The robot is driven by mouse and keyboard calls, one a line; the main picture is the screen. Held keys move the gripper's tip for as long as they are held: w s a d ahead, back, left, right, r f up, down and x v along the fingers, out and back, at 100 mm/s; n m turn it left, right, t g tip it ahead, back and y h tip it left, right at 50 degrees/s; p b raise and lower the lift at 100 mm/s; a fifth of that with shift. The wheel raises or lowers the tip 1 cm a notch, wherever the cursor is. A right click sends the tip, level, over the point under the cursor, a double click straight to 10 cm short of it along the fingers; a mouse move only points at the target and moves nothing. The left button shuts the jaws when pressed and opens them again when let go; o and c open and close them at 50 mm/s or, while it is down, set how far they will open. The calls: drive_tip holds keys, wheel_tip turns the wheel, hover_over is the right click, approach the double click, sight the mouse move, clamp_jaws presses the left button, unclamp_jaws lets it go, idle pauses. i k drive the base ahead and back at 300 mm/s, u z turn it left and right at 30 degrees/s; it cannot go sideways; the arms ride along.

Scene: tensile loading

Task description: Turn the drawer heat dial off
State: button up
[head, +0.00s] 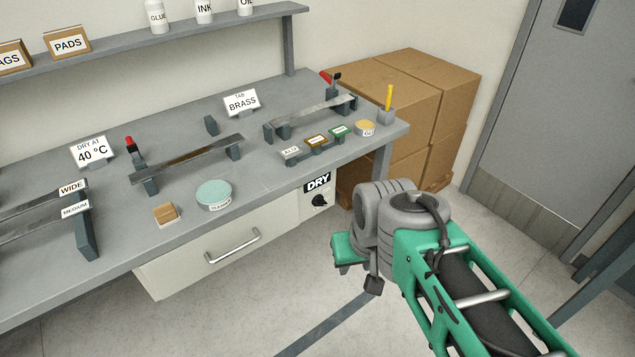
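The drawer heat dial (320,201) is a small black knob on a pale panel below the bench top, just under a black DRY label (317,182). It sits right of the wide drawer (205,255) with a metal bar handle, which looks closed. The dial's setting is too small to read. My gripper (350,252) is at the end of the green and grey arm, to the right of and lower in the picture than the dial, with a visible gap between them.
The bench top (262,185) carries metal strips on stands, a DRY AT 40 °C sign (92,151), a BRASS sign (241,103), a round teal pad (214,193) and small labelled pieces. Cardboard boxes (440,95) stand behind the bench's right end. The floor before the drawer is clear.

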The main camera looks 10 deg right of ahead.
sight(318, 201)
drive_tip(key=u, duration=2.25)
drive_tip(key=k, duration=0.8)
drive_tip(key=z, duration=0.85)
drive_tip(key=i, duration=0.5)
